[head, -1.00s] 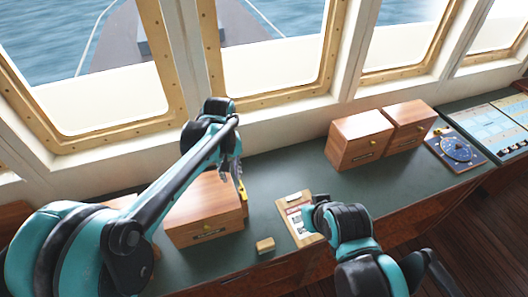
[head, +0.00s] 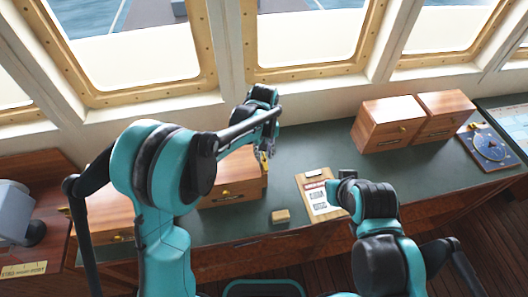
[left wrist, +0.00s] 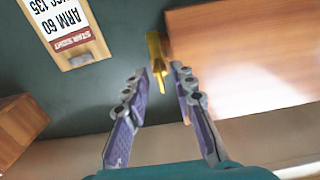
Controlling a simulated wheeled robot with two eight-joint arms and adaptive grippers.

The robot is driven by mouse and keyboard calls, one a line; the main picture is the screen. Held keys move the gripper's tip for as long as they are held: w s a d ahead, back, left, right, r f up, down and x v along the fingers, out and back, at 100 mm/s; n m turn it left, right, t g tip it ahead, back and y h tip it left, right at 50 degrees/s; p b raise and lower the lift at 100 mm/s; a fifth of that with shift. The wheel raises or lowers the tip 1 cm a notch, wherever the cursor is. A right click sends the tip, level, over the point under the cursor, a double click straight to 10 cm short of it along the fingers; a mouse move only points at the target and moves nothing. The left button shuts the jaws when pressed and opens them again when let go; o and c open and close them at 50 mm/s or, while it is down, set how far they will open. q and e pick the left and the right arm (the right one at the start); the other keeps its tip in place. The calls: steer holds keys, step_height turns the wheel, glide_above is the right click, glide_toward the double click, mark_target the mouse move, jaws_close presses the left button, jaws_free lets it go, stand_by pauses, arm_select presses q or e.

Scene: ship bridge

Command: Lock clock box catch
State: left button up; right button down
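A wooden box (head: 225,194) with a dark label plate stands on the green desk under my left forearm. Its brass catch (left wrist: 156,55) is on the box's side and shows as a yellow strip in the left wrist view. The box's smooth wooden face (left wrist: 250,60) fills the right of that view. My left gripper (head: 266,160) is beside the box's right side. In the left wrist view its fingertips (left wrist: 159,72) are apart, with the catch between and just beyond them; I cannot tell if they touch it. My right gripper's fingers are hidden behind my right arm.
A clipboard (head: 315,195) lies right of the box, partly behind my right arm. A small wooden block (head: 281,216) sits near the desk's front edge. Two wooden boxes (head: 388,128) and a blue dial panel (head: 490,148) stand farther right. Windows line the back.

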arm_select(q)
jaws_close()
steer(key=shift+m, duration=0.3)
steer(key=m+b, duration=0.1)
steer(key=m, duration=0.1)
steer(key=shift+m+b, duration=0.3)
steer(key=m+b, duration=0.1)
steer(key=m, duration=0.3)
steer(key=shift+m, duration=0.3)
steer(key=m+b, duration=0.1)
steer(key=m, duration=0.4)
steer(key=shift+w+b, duration=0.1)
steer(key=shift+b, duration=0.2)
steer(key=m, duration=0.5)
steer(key=shift+b, duration=0.35)
steer(key=shift+r, duration=0.1)
